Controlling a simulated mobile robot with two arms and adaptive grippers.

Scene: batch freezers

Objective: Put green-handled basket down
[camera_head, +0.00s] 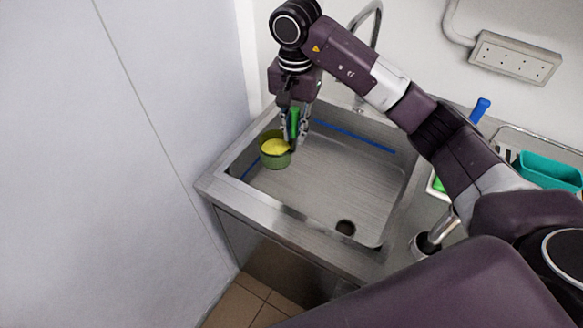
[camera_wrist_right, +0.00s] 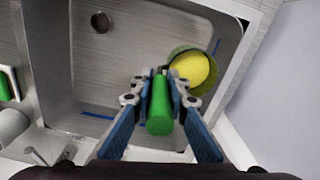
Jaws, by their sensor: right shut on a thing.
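The green-handled basket (camera_head: 276,160) is a small round green vessel with yellow inside. In the head view it is in the back left part of the steel sink (camera_head: 335,185). My right gripper (camera_head: 293,130) is above the sink, shut on the basket's upright green handle (camera_wrist_right: 160,105). In the right wrist view the basket's bowl (camera_wrist_right: 193,71) shows just beyond the fingertips, close to the sink's side wall. I cannot tell whether its base touches the sink floor. My left gripper is not in view.
The sink has a drain hole (camera_head: 345,227) at the front and a faucet (camera_head: 372,20) behind. Its middle floor is clear. A teal container (camera_head: 548,170) and a blue-handled tool (camera_head: 480,110) are on the right. A white wall panel (camera_head: 110,160) stands close on the left.

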